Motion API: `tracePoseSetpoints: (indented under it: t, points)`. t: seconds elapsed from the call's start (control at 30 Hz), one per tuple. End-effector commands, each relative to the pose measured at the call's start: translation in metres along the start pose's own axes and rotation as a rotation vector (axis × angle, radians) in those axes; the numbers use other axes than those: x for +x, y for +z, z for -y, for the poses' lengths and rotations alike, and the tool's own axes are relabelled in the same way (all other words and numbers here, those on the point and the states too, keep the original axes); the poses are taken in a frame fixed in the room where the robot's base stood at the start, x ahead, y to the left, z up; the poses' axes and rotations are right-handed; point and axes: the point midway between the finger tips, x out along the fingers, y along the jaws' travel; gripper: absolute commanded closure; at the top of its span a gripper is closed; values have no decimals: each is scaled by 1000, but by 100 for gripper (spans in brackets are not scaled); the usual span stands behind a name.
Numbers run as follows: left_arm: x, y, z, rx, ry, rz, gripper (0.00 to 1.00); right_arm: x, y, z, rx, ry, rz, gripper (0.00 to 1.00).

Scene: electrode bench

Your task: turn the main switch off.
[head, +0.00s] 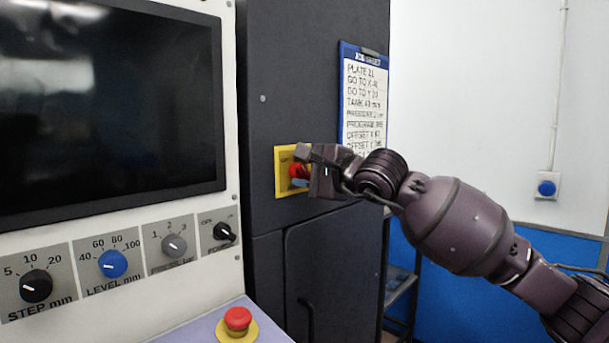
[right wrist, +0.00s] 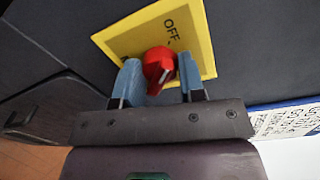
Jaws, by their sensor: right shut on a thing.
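The main switch is a red knob (head: 296,171) on a yellow plate (head: 281,180), fixed to the dark cabinet. In the right wrist view the knob (right wrist: 158,62) sits on the plate (right wrist: 196,24), with "OFF" printed near the upper right; the other label is mostly hidden. A pale mark shows on the knob, but I cannot tell surely which label it points to. My right gripper (head: 302,172) is at the plate. In the wrist view its blue fingers (right wrist: 161,79) stand on both sides of the knob, shut on it. My left gripper is not in view.
A control panel with a dark screen (head: 110,100) and several knobs stands at the left. A red emergency button (head: 238,320) is on the ledge below. A clipboard sheet (head: 365,100) hangs right of the switch. A blue-buttoned wall box (head: 546,186) is at the right.

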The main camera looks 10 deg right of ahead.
Motion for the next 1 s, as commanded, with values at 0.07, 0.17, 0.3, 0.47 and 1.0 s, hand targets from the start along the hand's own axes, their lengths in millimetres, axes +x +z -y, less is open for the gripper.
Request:
tracePoseSetpoints:
  t: [0.07, 0.17, 0.3, 0.47, 1.0]
  points:
    - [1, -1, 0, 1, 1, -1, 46, 0, 0, 1, -31, -3, -3, 86]
    - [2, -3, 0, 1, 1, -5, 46, 0, 0, 2, -56, -4, -4, 86]
    - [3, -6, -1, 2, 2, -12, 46, -1, 0, 2, -75, -5, -5, 86]
    - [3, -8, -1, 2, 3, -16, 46, -1, 0, 3, -81, -6, -6, 86]
    - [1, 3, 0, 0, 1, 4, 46, 0, 0, 2, -77, -4, -5, 39]
